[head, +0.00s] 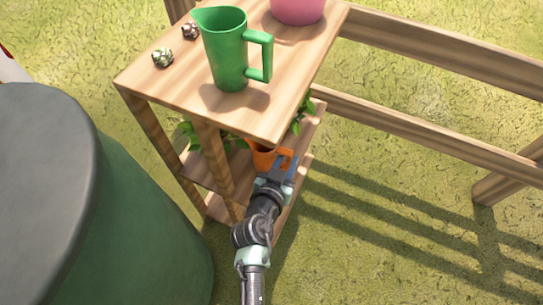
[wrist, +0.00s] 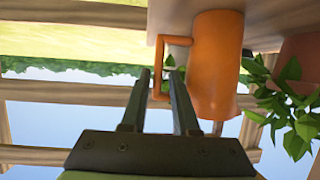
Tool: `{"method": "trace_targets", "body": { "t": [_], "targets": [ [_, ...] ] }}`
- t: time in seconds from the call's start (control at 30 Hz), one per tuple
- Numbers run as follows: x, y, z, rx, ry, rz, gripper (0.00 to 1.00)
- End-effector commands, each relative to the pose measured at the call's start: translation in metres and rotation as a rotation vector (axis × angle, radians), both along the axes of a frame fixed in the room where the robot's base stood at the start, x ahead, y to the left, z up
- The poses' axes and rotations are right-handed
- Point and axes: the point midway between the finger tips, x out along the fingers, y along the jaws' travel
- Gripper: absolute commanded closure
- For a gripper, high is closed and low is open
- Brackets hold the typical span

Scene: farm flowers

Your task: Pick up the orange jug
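The orange jug (head: 262,158) is on the lower shelf of the wooden stand, mostly hidden by the upper shelf and my gripper in the head view. In the wrist view the jug (wrist: 215,60) appears upside down, right of centre, with its handle (wrist: 159,60) toward the left. My gripper (wrist: 159,80) is open, with one finger on each side of the handle in the picture. A gap shows between the fingers and the handle. I cannot tell how deep the handle lies between them. In the head view my gripper (head: 284,163) is at the right edge of the lower shelf.
A green jug (head: 229,50), a pink pot (head: 297,8) and two small plants stand on the upper shelf (head: 160,88). Leafy plants (wrist: 290,110) are close to the jug. A dark-lidded green barrel (head: 130,220) is at the left; a wooden fence (head: 440,55) is at the right.

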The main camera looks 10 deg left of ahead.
Motion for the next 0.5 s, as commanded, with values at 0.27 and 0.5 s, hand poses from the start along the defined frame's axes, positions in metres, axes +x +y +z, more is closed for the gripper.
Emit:
{"method": "trace_targets", "body": {
  "t": [0.27, 0.5],
  "targets": [
    [0.033, -0.011, -0.019, -0.001, -0.002, 0.000, 0.71],
    [0.043, -0.013, -0.021, 0.000, -0.001, 0.000, 0.71]
  ]
}}
